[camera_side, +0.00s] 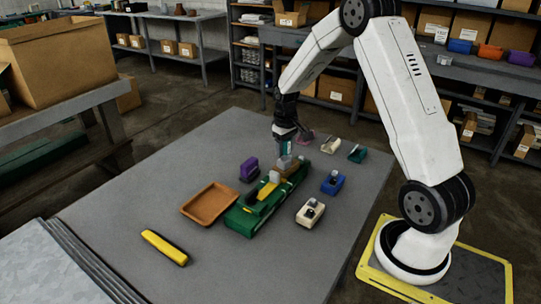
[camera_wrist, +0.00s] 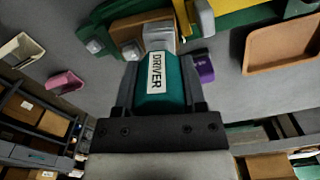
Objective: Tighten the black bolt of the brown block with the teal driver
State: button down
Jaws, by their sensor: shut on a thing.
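My gripper (camera_side: 286,138) is shut on the teal driver (camera_wrist: 158,85), whose white label reads DRIVER. The driver points down, and in the side view (camera_side: 284,148) it is over the far end of the green fixture (camera_side: 243,222). The brown block (camera_side: 289,169) sits in that far end and also shows in the wrist view (camera_wrist: 138,27). A grey piece (camera_wrist: 160,38) stands against the block, just beyond the driver. The driver's tip and the black bolt are hidden or too small to make out, so I cannot tell whether they touch.
Around the fixture stand a purple block (camera_side: 249,170), a blue block (camera_side: 332,183), cream blocks (camera_side: 310,213) (camera_side: 331,145), a teal block (camera_side: 357,154) and a pink block (camera_side: 305,138). An orange-brown tray (camera_side: 210,201) lies left. A yellow-and-black item (camera_side: 164,248) lies front left.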

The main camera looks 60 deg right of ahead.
jog(key=shift+m, duration=2.9)
